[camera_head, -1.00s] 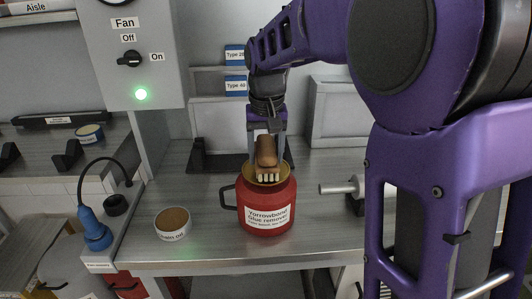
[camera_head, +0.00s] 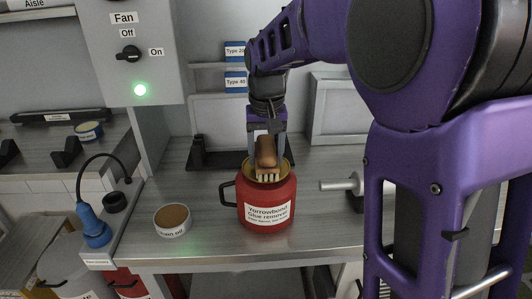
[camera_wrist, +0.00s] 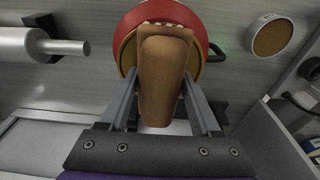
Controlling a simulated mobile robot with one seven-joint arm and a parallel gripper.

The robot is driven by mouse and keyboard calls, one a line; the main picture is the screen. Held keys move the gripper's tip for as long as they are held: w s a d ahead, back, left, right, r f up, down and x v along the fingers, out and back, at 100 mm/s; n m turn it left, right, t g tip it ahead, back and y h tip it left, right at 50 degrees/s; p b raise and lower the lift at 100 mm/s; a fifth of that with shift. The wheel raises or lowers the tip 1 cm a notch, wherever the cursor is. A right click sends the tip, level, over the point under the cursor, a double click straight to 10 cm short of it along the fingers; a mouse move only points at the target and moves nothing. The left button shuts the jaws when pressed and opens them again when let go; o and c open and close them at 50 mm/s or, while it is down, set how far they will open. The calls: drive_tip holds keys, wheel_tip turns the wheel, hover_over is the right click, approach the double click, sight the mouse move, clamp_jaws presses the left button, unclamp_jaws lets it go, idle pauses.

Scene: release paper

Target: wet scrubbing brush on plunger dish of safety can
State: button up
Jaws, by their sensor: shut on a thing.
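The scrubbing brush (camera_head: 266,152) has a brown wooden back and pale bristles. My gripper (camera_head: 267,138) is shut on it and holds it over the brass-coloured dish (camera_head: 285,167) on top of the red safety can (camera_head: 267,212). The bristles face down at the dish; I cannot tell whether they touch it. In the wrist view the brush (camera_wrist: 163,75) lies between my fingers (camera_wrist: 160,98) and hides most of the dish (camera_wrist: 128,53). The red can (camera_wrist: 137,17) shows around it. The can is labelled "Yorrowbond Glue remover".
A small round tin (camera_head: 173,221) with a brown top stands left of the can. A metal roller (camera_head: 343,185) juts in from the right. A blue lamp-like tool (camera_head: 94,227) with a black cord is at the left. A black stand (camera_head: 200,155) is behind. Bench space in front is narrow.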

sight(266, 144)
drive_tip(key=shift+f, duration=0.5)
idle(0.8)
drive_tip(key=shift+r, duration=0.1)
wheel_tip(266, 144, up, 7)
drive_tip(key=p, duration=0.5)
drive_tip(key=shift+p, duration=0.4)
idle(0.5)
